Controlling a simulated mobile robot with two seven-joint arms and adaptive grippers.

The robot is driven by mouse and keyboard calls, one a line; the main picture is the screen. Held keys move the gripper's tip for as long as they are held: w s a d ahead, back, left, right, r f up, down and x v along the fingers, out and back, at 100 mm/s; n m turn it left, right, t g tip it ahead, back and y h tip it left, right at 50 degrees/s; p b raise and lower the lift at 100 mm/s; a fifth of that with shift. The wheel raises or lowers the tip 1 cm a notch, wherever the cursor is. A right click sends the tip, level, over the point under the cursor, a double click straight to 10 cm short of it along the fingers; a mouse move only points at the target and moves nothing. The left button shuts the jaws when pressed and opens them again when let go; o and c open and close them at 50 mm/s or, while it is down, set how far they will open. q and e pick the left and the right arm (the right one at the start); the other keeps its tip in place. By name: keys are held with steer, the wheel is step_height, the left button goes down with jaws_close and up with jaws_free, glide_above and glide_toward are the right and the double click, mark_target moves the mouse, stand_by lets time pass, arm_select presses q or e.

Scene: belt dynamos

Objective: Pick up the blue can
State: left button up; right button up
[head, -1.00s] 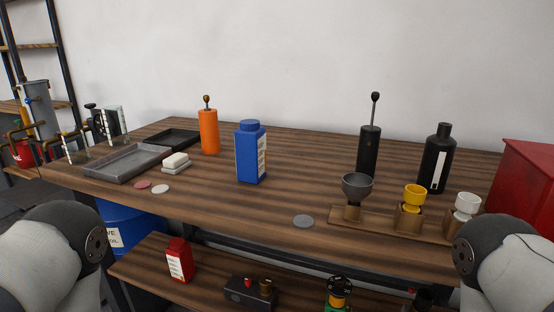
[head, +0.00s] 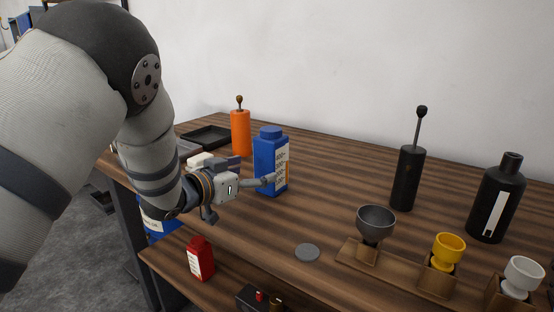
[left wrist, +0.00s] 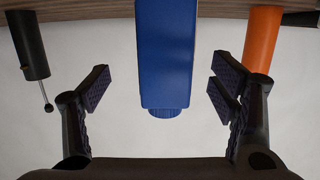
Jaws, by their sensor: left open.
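The blue can (head: 271,158), with a blue cap and a white label, stands upright on the wooden table (head: 330,200). My left gripper (head: 256,172) is just left of it at about the height of its lower half, with its fingers pointing toward it. In the left wrist view, the picture is upside down; the blue can (left wrist: 166,55) hangs between the two spread fingers (left wrist: 162,87), with clear gaps on both sides. The left gripper is open and holds nothing. My right gripper is not in view.
An orange cylinder (head: 240,133) stands behind and left of the can. A black handled cylinder (head: 406,180), a black bottle (head: 496,200) and a rack of cups (head: 385,262) are to the right. A grey disc (head: 307,252) lies in front.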

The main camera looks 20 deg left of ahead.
mark_target(271, 166)
arm_select(q)
steer(key=x, duration=0.3)
steer(key=b+x, duration=0.1)
steer(key=x, duration=0.2)
steer(key=f+x, duration=0.1)
steer(key=x, duration=0.1)
steer(key=shift+w+a+f+b, duration=0.1)
steer(key=shift+w+a+b, duration=0.1)
steer(key=shift+w+b, duration=0.15)
steer(key=shift+w+d, duration=0.1)
steer(key=shift+w, duration=0.1)
steer(key=shift+r, duration=0.3)
steer(key=shift+c, duration=0.3)
steer(key=c, duration=1.7)
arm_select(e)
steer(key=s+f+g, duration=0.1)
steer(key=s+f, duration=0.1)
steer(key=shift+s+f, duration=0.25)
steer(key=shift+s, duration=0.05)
